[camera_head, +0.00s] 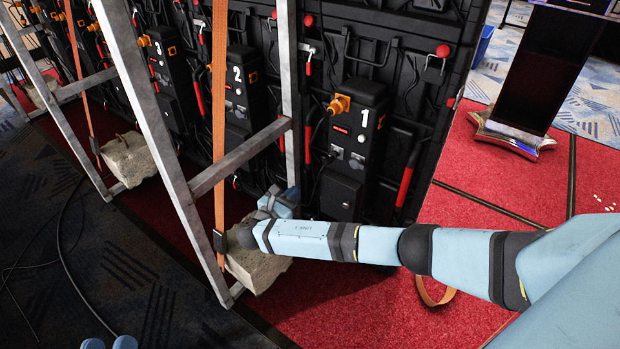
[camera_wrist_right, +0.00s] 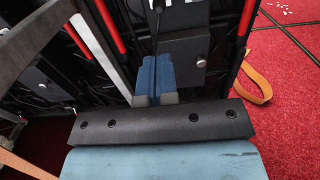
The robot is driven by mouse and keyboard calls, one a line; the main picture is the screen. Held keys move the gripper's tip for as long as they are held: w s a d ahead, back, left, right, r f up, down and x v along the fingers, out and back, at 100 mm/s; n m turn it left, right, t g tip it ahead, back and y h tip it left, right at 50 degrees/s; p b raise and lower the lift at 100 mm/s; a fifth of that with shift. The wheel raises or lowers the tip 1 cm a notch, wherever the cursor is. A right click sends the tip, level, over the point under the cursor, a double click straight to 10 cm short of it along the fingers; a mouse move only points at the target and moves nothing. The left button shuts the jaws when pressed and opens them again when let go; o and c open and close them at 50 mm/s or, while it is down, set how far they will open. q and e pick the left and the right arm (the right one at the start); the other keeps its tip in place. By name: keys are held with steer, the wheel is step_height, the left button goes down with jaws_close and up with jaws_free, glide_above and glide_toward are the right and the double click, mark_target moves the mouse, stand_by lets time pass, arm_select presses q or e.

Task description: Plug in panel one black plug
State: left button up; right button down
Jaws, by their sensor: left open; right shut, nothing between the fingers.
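Panel one is the black box marked 1 (camera_head: 355,135) on the back of the video wall, with an orange connector (camera_head: 339,104) at its upper left and grey sockets on its front. A thin black cable (camera_head: 316,185) hangs at its left side. A black cable (camera_wrist_right: 155,40) also runs down behind the fingers in the right wrist view. I cannot make out the black plug clearly. My right gripper (camera_head: 280,204) is shut and empty, low and left of panel one; its blue fingers (camera_wrist_right: 154,80) are together. My left gripper (camera_head: 109,343) is open at the bottom edge, with only its tips showing.
A slanted metal frame (camera_head: 165,140) with an orange strap (camera_head: 219,110) stands left of panel one. A concrete block (camera_head: 255,262) lies under my right gripper. Panels marked 2 (camera_head: 238,85) and 3 (camera_head: 165,60) are further left. Red carpet (camera_head: 360,310) is open in front.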

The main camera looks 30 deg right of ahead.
steer(key=b, duration=0.2)
glide_toward(325, 163)
steer(key=x, duration=0.2)
steer(key=b+x, duration=0.1)
steer(key=x, duration=0.1)
steer(key=b+x, duration=0.1)
steer(key=x, duration=0.1)
steer(key=shift+d+f, duration=0.15)
steer(key=shift+f, duration=0.1)
steer(key=shift+w+d+r+b, duration=0.1)
steer(key=shift+w+d+b, duration=0.1)
steer(key=shift+d+b, duration=0.35)
arm_select(q)
steer(key=f, duration=0.1)
steer(key=d+f+g, duration=0.1)
steer(key=shift+d+f+m+h, duration=0.1)
steer(key=shift+f+m+h, duration=0.2)
steer(key=shift+f+h, duration=0.1)
